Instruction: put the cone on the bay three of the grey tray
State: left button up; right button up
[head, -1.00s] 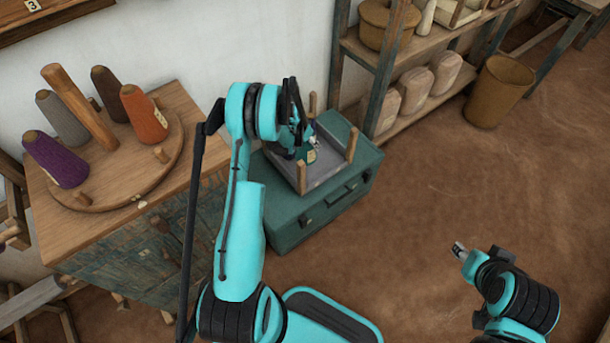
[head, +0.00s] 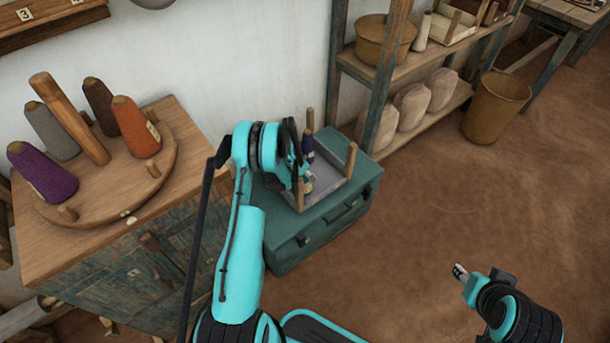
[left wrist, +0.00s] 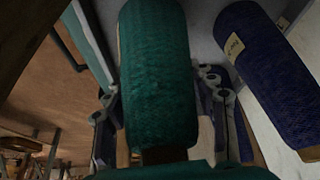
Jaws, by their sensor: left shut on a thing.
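A green cone (left wrist: 158,60) fills the middle of the left wrist view. My left gripper (head: 303,178) is shut on it, with a finger on each side. In the head view the gripper is over the left side of the grey tray (head: 327,190), and my arm hides most of the green cone. A dark blue cone (left wrist: 275,75) with a cream label is beside the green one, apart from it; its top shows in the head view (head: 308,148) at the tray's back. I cannot read any bay numbers. My right gripper (head: 460,272) is over the floor, its jaws unclear.
The tray has upright wooden posts (head: 351,160) and sits on a green chest (head: 300,240). A cabinet at left holds a round board (head: 110,190) with purple, grey, brown and orange cones. Shelves (head: 375,70) stand behind right.

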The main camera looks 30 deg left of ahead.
pick_arm(q)
jog(key=shift+f, duration=0.1)
jog(key=o, duration=1.3)
jog(key=d+p+v, duration=0.1)
jog(key=p+v, duration=0.3)
jog(key=v, duration=0.8)
jog(key=s+d+r, duration=0.2)
jog(key=d+r, duration=0.2)
jog(key=r, duration=0.4)
jog(key=s+d+r+n, duration=0.1)
jog(key=s+d+r, duration=0.25)
jog(key=r, duration=0.45)
jog(key=s+d+r, duration=0.2)
jog(key=d+r, duration=0.2)
jog(key=r, duration=0.4)
jog(key=s+d+r, duration=0.2)
jog(key=s+d, duration=0.1)
jog(key=s, duration=0.3)
jog(key=s+d+r+t, duration=0.1)
jog(key=s+d, duration=0.2)
jog(key=s, duration=0.3)
jog(key=s+d+r+n+t+y, duration=0.1)
jog(key=s+d+r, duration=0.1)
jog(key=s, duration=0.4)
jog(key=shift+d+r, duration=0.3)
jog(key=shift+d, duration=0.55)
